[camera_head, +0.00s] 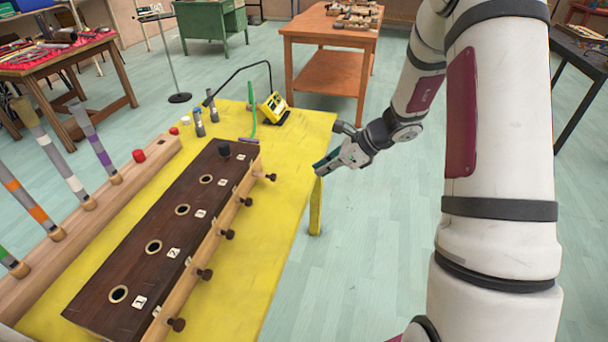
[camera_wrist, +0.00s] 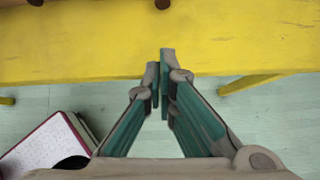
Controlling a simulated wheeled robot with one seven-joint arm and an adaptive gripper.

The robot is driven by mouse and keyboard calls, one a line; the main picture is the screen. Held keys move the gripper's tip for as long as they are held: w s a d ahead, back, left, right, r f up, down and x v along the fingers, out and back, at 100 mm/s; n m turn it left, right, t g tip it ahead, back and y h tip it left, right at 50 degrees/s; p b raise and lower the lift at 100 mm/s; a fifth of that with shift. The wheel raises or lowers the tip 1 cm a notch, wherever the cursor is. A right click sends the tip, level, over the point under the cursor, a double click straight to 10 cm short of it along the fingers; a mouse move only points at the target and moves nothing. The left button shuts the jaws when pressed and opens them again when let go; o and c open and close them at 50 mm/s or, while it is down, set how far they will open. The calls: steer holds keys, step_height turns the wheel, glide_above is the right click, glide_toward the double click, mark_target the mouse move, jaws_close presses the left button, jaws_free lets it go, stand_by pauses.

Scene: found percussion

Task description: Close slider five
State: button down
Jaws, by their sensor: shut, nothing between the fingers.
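A long dark wooden box (camera_head: 165,235) with a row of round holes and number labels lies on the yellow table. Several dark knobs stick out of the pale strip along its right side. The far-end knob (camera_head: 270,177), in line with the last label, stands out further than the others; I take it as slider five. In the wrist view the closed fingers (camera_wrist: 159,70) point at the yellow table edge; a knob (camera_wrist: 162,3) shows at the top.
The yellow table (camera_head: 300,150) has bare surface between the box and its right edge. A yellow device (camera_head: 273,107) and a green stand (camera_head: 252,115) are at its far end. A pale rack with striped tubes (camera_head: 100,150) lies left of the box. Open floor lies to the right.

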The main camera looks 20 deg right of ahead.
mark_target(273, 177)
steer(key=x, duration=0.9)
steer(key=shift+a+f+b, duration=0.2)
steer(key=shift+b, duration=0.15)
steer(key=shift+w+a+r, duration=0.15)
steer(key=shift+w+a, duration=0.6)
steer(key=shift+a, duration=0.2)
steer(key=shift+w+a, duration=0.5)
steer(key=shift+a, duration=0.1)
steer(key=w+a, duration=0.1)
steer(key=w+a+b, duration=0.1)
steer(key=a, duration=0.1)
steer(key=shift+w, duration=0.1)
